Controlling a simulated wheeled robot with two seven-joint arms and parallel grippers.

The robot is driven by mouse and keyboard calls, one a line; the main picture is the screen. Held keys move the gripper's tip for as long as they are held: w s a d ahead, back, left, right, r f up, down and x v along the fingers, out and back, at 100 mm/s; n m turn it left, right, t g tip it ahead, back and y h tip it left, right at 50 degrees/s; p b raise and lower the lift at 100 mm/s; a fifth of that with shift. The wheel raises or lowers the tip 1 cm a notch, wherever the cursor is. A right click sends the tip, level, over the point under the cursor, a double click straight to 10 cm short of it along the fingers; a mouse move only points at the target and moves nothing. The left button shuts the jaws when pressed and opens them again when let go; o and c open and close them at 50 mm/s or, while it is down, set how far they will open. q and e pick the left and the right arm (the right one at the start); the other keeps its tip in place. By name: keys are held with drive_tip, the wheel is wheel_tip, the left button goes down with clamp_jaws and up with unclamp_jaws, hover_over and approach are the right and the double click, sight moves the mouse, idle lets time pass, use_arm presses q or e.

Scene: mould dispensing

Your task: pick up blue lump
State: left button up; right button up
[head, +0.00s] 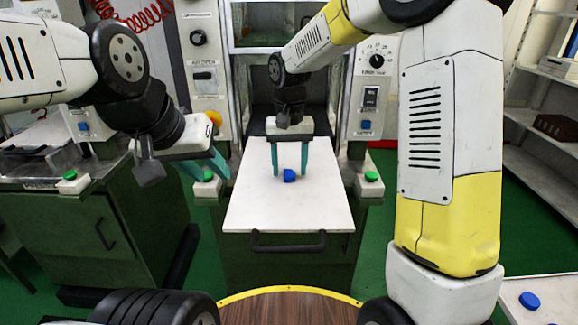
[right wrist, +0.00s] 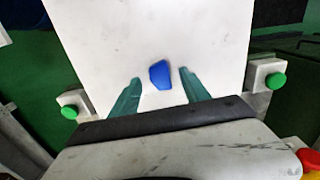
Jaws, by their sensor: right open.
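The blue lump (head: 289,176) lies on the white board (head: 285,215) in front of the machine. It also shows in the right wrist view (right wrist: 160,75), on the white surface. My right gripper (head: 290,172) is open, pointing down, with one teal finger on each side of the lump. In the right wrist view its fingers (right wrist: 158,85) stand apart, with a gap between each finger and the lump. My left gripper (head: 208,172) is off to the left of the board, tilted, with teal fingers; its opening is hard to make out.
Green buttons (head: 371,177) sit on both sides of the board, and a black handle (head: 288,243) runs along its front edge. Another blue piece (head: 529,300) lies on a white surface at the lower right. A round wooden top (head: 285,308) is at the front.

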drive_tip(key=shift+f, duration=0.35)
drive_tip(key=shift+c, duration=0.4)
clamp_jaws()
